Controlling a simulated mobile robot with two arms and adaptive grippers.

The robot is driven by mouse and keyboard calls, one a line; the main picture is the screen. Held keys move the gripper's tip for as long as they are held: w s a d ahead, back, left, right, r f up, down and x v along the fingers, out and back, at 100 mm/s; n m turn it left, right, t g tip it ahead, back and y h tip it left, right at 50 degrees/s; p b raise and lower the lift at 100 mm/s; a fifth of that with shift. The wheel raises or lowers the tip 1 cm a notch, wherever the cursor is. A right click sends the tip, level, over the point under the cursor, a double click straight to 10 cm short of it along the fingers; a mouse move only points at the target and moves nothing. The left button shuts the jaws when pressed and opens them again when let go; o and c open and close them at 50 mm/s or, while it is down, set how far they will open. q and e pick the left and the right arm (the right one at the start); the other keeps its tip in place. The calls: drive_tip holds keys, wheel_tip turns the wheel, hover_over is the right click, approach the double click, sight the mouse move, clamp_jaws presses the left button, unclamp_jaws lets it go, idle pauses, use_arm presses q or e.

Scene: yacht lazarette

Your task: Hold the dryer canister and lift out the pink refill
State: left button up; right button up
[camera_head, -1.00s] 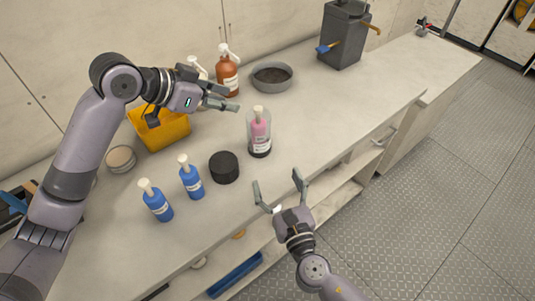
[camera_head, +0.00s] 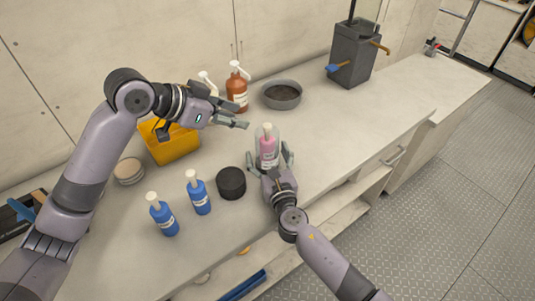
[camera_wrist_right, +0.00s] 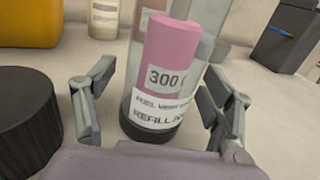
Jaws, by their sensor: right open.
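The dryer canister (camera_wrist_right: 197,100) is a clear cylinder with a dark base, standing upright on the counter. The pink refill (camera_head: 267,149) sits inside it, with a pale top; its label reads 300 in the right wrist view (camera_wrist_right: 172,48). My right gripper (camera_head: 269,159) is open, with a finger on each side of the canister. In the right wrist view gaps show between the fingers and the clear wall, so contact is not visible. My left gripper (camera_head: 240,116) is above the counter, up and left of the canister; its jaws appear parted and empty.
Two blue bottles (camera_head: 199,195) and a black round container (camera_head: 231,182) stand left of the canister. A yellow bin (camera_head: 165,146), a brown pump bottle (camera_head: 237,90), a grey bowl (camera_head: 281,96) and a grey box-like unit (camera_head: 354,56) stand behind. The counter to the right is clear.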

drive_tip(key=c, duration=1.4)
drive_tip(key=shift+c, duration=0.2)
